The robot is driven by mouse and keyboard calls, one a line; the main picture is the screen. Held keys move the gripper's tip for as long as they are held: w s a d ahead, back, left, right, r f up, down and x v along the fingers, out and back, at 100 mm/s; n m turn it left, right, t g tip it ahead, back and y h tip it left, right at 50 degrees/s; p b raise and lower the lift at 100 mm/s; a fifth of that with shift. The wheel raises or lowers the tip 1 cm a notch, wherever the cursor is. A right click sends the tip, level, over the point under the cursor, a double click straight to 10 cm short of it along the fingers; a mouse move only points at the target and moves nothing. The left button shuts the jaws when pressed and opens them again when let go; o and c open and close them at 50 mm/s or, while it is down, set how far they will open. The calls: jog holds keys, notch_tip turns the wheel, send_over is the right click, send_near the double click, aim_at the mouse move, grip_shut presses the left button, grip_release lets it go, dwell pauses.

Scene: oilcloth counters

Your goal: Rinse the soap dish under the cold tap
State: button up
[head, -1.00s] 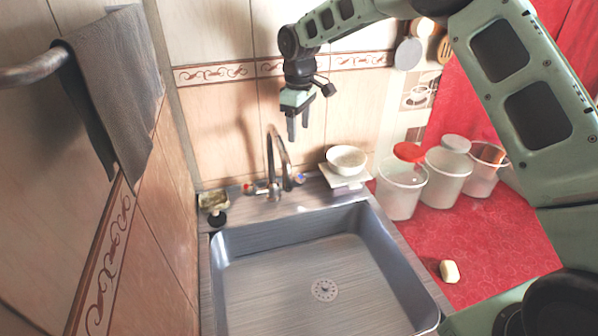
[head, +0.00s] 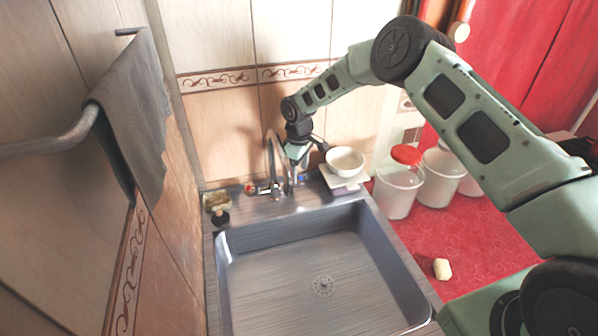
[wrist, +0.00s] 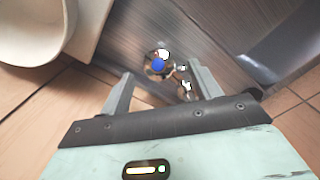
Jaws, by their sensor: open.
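The tap (head: 271,165) stands at the back edge of the sink, with a red-marked knob (head: 249,188) on its left and a blue-marked knob (head: 301,180) on its right. My gripper (head: 294,182) points down just beside the spout, at the blue-marked knob. In the wrist view my gripper (wrist: 162,82) is open, and the blue-marked knob (wrist: 157,66) shows between and just beyond its fingertips; I cannot tell if they touch it. A white bowl (head: 345,160) sits on a white square stand right of the tap; I cannot tell whether it is the soap dish.
The empty sink basin (head: 280,275) is below the tap. White buckets (head: 398,190) and a pale soap-like block (head: 442,269) are on the red oilcloth (head: 420,235). A grey towel (head: 140,110) hangs left.

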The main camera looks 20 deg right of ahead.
aim_at(299, 177)
jog(key=shift+f+p, duration=0.35)
jog(key=shift+f, duration=1.2)
jog(key=c, duration=1)
jog(key=shift+f+n+b, duration=0.2)
jog(key=shift+n+b, duration=0.3)
jog(key=shift+b, duration=0.7)
jog(key=shift+s+r+n+t+h+b, duration=0.15)
jog(key=shift+n+t+h+b, duration=0.25)
jog(key=shift+n+t+b, duration=0.65)
jog(key=shift+r+g, duration=0.1)
jog(key=shift+g, duration=0.25)
jog(key=o, duration=1)
